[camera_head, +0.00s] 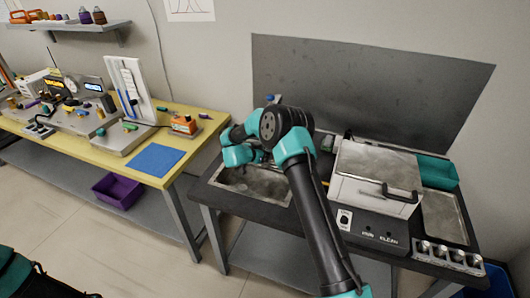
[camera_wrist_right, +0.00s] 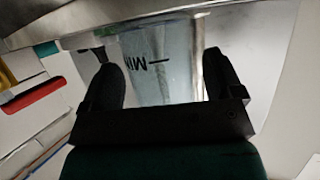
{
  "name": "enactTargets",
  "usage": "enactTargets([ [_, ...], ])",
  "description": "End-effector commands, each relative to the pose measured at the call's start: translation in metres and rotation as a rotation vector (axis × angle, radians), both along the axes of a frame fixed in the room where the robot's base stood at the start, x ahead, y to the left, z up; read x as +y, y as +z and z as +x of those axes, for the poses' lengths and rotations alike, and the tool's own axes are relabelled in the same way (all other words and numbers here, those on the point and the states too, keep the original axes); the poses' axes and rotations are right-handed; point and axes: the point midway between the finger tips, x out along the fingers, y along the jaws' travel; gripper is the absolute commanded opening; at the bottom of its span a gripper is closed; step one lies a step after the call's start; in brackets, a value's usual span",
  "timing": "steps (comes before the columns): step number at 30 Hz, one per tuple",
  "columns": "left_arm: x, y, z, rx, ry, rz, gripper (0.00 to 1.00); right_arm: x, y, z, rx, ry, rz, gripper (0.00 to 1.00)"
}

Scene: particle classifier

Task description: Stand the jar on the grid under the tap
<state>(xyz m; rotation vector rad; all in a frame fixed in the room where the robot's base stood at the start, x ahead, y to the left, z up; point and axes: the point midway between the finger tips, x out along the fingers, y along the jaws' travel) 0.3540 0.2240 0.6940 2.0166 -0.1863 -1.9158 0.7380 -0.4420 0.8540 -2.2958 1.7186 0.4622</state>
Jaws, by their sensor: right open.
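A clear, bluish jar (camera_wrist_right: 150,65) with a dark "MIN" mark stands between the fingers of my right gripper (camera_wrist_right: 163,78) in the right wrist view. The fingers are open, one on each side of the jar, and I cannot tell if either touches it. In the head view my right arm reaches over the sink basin (camera_head: 250,186), and its wrist and forearm hide the jar. I cannot make out the tap or the grid behind the arm. My left gripper is not in view; only a teal and black arm part shows at the lower left.
A box with a black handle (camera_head: 378,180) stands right of the sink, with a teal tray (camera_head: 437,172) behind it. A yellow bench (camera_head: 188,137) with instruments and a blue mat (camera_head: 152,159) is at the left. A grey panel (camera_head: 370,90) rises behind the sink.

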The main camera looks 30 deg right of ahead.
Motion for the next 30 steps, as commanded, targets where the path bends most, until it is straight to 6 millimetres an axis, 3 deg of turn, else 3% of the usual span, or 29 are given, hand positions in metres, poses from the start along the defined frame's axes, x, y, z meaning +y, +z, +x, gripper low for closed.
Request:
enactTargets([
  [18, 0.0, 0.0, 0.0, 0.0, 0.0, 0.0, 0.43, 0.091, 0.04, -0.026, 0.0, 0.001, 0.0, 0.86],
  [30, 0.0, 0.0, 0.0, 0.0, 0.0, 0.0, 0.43, 0.099, 0.043, -0.029, 0.0, 0.0, 0.0, 0.86],
])
